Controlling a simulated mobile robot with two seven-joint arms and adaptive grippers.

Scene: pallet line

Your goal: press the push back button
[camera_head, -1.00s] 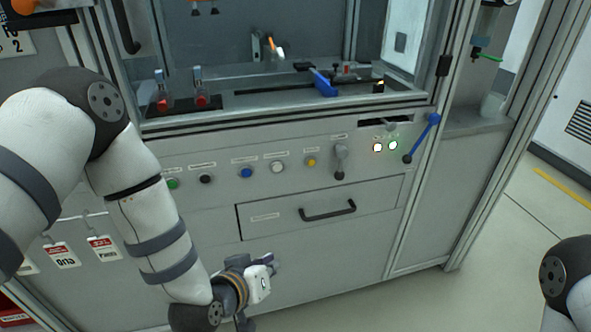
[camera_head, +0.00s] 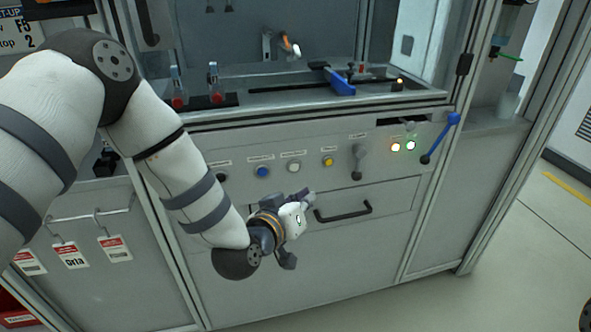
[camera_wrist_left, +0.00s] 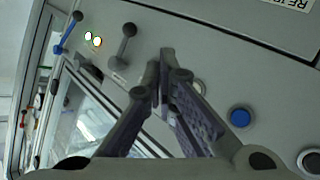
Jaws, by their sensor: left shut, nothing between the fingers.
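A row of buttons runs along the grey machine panel: a black one (camera_head: 221,177), a blue one (camera_head: 262,171), a white one (camera_head: 293,167) and a yellow one (camera_head: 328,161). Their labels are too small to read, so I cannot tell which is push back. My left gripper (camera_head: 309,195) is shut and empty, in front of the panel, below the white and yellow buttons in the picture. In the left wrist view, the shut fingers (camera_wrist_left: 161,68) point at the panel; the blue button (camera_wrist_left: 240,117) is clear to their right and the white one (camera_wrist_left: 199,87) is partly hidden. My right gripper is not in view.
A grey lever (camera_head: 357,162), two lit lamps (camera_head: 403,146) and a blue lever (camera_head: 440,138) lie right of the buttons. A drawer handle (camera_head: 343,214) sticks out close to my left gripper. Tags (camera_head: 70,255) hang at the left.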

